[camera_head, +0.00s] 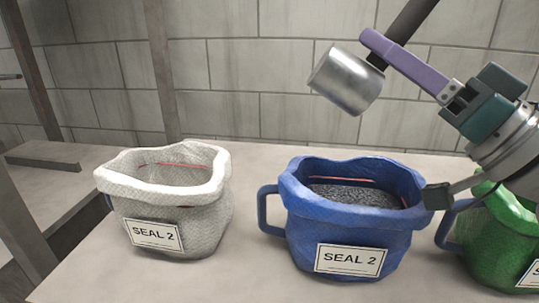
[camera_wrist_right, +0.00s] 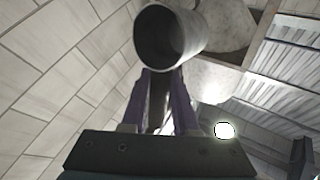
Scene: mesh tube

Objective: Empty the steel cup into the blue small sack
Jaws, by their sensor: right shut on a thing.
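The steel cup (camera_head: 346,80) hangs tilted in the air above the blue small sack (camera_head: 350,228), a little to the left of the sack's middle. My right gripper (camera_head: 376,48), with purple fingers, is shut on the cup's dark handle. In the right wrist view the cup (camera_wrist_right: 170,38) shows its round mouth and a shadowed inside; I cannot tell whether anything is left in it. The blue sack stands upright and open, with dark grey grains inside and a "SEAL 2" label. No stream of grains shows between cup and sack. My left gripper is not in view.
A white sack (camera_head: 180,215), also labelled "SEAL 2", stands open to the left on the pale table (camera_head: 110,262). A green sack (camera_head: 500,240) stands close at the right, partly hidden by my right arm. A block wall (camera_head: 240,80) is behind.

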